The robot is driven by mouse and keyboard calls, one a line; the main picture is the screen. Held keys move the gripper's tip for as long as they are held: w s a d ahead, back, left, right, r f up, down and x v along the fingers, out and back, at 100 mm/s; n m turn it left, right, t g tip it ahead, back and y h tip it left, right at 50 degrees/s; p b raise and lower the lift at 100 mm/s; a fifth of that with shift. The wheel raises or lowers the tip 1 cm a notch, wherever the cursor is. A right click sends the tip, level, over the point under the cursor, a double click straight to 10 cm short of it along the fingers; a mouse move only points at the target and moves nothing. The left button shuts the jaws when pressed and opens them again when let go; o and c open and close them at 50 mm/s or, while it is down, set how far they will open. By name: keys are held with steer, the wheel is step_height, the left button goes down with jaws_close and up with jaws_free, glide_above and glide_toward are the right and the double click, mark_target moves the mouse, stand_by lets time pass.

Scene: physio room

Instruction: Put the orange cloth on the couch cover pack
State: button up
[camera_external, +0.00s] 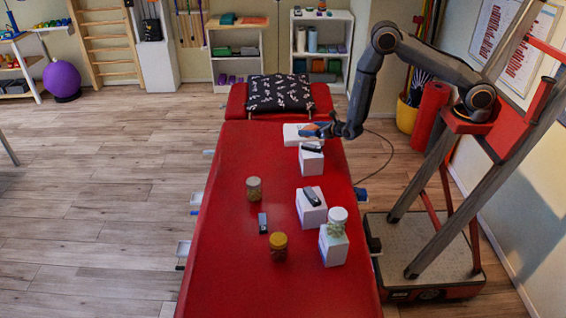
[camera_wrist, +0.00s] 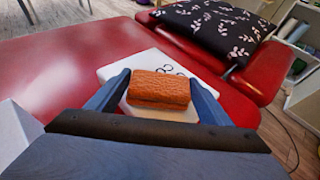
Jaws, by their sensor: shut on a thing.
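The orange cloth (camera_wrist: 159,89) is a folded, textured block between the two fingers of my gripper (camera_wrist: 160,92) in the wrist view. In the external view my gripper (camera_external: 314,130) is at the far part of the red couch, with a bit of orange showing at its fingers. A flat white pack (camera_external: 293,135), which looks like the couch cover pack, lies on the couch just under and beyond the fingers. It also shows in the wrist view (camera_wrist: 143,62), behind and below the cloth, with dark loops on top. I cannot tell whether the cloth touches it.
Several white boxes stand along the right of the red couch (camera_external: 225,240), one close below my gripper (camera_external: 311,160). Two jars (camera_external: 254,189) (camera_external: 278,247) and a small dark item (camera_external: 262,223) are on the left and middle. A patterned pillow (camera_external: 279,93) lies at the far end.

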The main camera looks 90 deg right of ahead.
steer(key=shift+f, duration=0.2)
steer(key=shift+f, duration=0.15)
steer(key=o, duration=1)
